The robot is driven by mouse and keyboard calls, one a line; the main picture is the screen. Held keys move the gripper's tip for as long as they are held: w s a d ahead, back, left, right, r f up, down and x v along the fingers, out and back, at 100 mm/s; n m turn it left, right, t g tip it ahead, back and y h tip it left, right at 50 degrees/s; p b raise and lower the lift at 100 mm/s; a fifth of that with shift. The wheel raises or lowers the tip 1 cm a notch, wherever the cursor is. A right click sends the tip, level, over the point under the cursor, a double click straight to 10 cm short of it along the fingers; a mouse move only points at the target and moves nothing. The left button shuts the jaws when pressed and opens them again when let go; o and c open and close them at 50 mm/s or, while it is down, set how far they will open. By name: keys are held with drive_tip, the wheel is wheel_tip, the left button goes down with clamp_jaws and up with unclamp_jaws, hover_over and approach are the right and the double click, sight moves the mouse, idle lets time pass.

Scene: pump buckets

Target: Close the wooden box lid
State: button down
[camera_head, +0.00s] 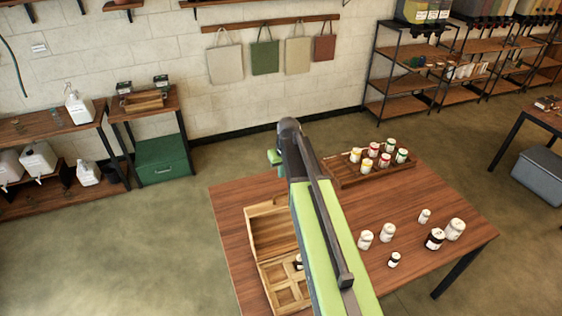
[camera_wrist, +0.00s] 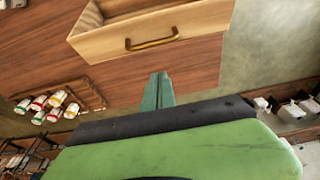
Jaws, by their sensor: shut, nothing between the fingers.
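The wooden box (camera_head: 262,276) stands on the table, partly hidden behind my arm in the head view. Its lid (camera_head: 270,230) is open, leaning back with its hollow inner side showing, and compartments show in the base. In the wrist view the lid (camera_wrist: 195,30) shows at the top, with a brass-coloured handle (camera_wrist: 150,43) on its face. My gripper (camera_head: 275,157) is beyond the lid in the head view, near the table's far edge. In the wrist view my gripper (camera_wrist: 160,84) is shut and empty, apart from the handle and pointing toward it.
A wooden tray (camera_head: 345,177) with several coloured-lid jars stands at the table's far side. Several white and dark bottles (camera_head: 388,232) stand to the right of my arm. The table's (camera_head: 226,215) left strip is bare. A shelf rack (camera_head: 400,82) stands by the wall.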

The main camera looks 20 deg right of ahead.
drive_tip(key=w+r, duration=0.1)
drive_tip(key=b, duration=1)
hover_over(285, 197)
drive_tip(key=f, duration=0.9)
drive_tip(key=shift+s+a, duration=0.2)
drive_tip(key=shift+w+f, duration=0.15)
drive_tip(key=shift+d, duration=0.15)
